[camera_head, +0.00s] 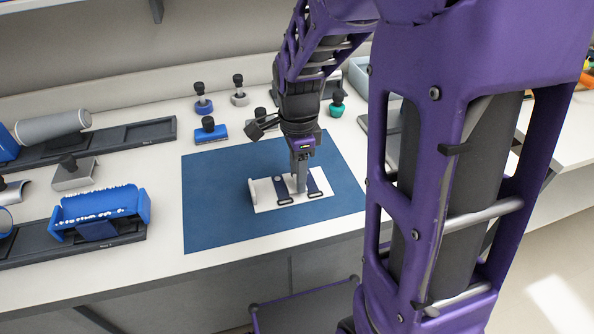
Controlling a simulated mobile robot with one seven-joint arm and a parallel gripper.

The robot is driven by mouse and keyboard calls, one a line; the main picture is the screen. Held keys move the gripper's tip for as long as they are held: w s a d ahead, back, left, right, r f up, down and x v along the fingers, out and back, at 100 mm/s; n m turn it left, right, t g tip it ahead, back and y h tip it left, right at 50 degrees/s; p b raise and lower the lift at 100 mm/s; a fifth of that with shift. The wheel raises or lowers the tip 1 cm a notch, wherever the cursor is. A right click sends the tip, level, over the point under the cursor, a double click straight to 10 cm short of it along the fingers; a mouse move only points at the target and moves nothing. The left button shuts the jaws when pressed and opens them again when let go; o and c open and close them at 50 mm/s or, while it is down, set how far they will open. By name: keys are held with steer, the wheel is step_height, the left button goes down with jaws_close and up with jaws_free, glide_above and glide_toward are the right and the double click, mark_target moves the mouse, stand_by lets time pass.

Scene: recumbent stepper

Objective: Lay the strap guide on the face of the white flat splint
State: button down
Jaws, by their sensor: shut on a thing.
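The white flat splint (262,197) lies on the blue mat (215,205), with an upturned white edge at its left end. Two dark blue slotted strap pieces show over its face, one on the left (283,191) and one on the right (319,183). My gripper (300,187) points straight down between them, its tips low at the splint's face. It is shut on the strap guide, but the fingers hide the grip. I cannot tell which dark piece is the held guide, or whether it touches the splint.
Dark racks stand at the left, one with a blue cradle (98,208) and one with a grey roll (53,127). Several knobbed tools, including a blue one (210,131) and a green one (337,104), stand behind the mat. The mat's left and front are clear.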

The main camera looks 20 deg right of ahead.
steer(key=shift+f, duration=0.3)
stand_by(0.5)
steer(key=shift+c, duration=0.2)
jaws_free()
steer(key=shift+r, duration=0.1)
steer(key=shift+r+p, duration=2.9)
steer(key=shift+r, duration=0.5)
